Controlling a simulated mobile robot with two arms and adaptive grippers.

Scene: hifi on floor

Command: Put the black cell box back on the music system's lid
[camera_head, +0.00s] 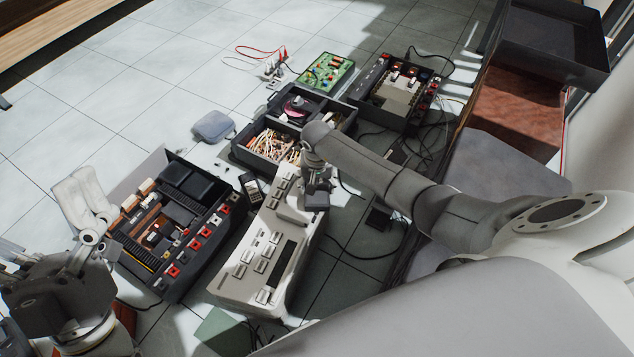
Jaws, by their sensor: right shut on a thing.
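The music system appears to be the long pale grey unit (237,284) with rows of light buttons and a dark strip, lying on the floor at the centre. My right gripper (317,184) is over its far right end. It is shut on a small dark block (317,201), which looks like the black cell box. I cannot tell whether the block touches the unit's top.
The open dark case (190,285) with red and white sockets lies left of the music system. A small handset (252,187) lies close by. A divided parts box (240,157), a green circuit board (327,73) and another electronics case (372,119) lie beyond. Loose cables run at right.

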